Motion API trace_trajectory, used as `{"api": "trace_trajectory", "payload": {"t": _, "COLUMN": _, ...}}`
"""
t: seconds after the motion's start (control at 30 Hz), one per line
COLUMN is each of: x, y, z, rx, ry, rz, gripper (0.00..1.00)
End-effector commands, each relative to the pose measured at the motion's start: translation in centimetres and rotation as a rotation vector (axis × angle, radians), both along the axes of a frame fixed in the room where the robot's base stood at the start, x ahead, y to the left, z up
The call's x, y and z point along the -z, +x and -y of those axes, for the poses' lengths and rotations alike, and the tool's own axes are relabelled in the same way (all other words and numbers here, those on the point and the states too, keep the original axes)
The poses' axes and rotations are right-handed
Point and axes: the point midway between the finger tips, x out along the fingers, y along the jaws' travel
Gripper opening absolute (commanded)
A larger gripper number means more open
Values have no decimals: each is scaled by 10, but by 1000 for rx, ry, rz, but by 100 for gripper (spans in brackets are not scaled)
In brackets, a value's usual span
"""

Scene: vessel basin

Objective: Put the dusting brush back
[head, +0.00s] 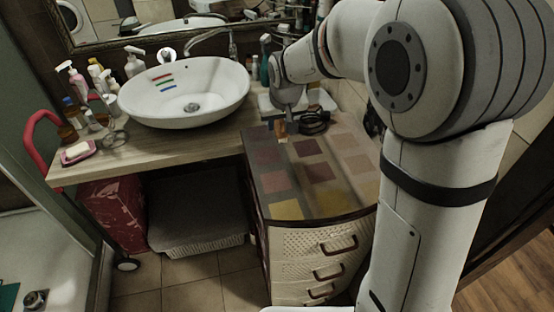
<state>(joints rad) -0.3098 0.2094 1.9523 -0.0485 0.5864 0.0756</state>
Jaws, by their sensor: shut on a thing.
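My gripper (283,121) points down over the back of the patterned top of the drawer cabinet, right of the basin. Its jaws are shut on a small brown thing, which looks like part of the dusting brush (281,130). The rest of the brush is hidden or too small to make out. I cannot tell whether it touches the cabinet top.
A dark coiled thing (315,122) lies just right of my gripper. The white basin (186,92) stands on the wooden counter (200,143), with several bottles and a pink soap dish (77,152) at left. The cabinet top's front (318,190) is clear.

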Motion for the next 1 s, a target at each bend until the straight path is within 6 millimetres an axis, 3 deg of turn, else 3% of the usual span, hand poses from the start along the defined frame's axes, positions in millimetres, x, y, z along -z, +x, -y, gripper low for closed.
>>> {"api": "trace_trajectory", "payload": {"t": 0.2, "x": 39, "y": -3, "z": -3, "rx": -13, "ry": -1, "rz": -7, "gripper": 11}}
{"api": "trace_trajectory", "payload": {"t": 0.6, "x": 88, "y": -2, "z": -3, "rx": -13, "ry": 0, "rz": -5, "gripper": 11}}
{"api": "trace_trajectory", "payload": {"t": 1.0, "x": 97, "y": -2, "z": -4, "rx": -15, "ry": 1, "rz": -2, "gripper": 11}}
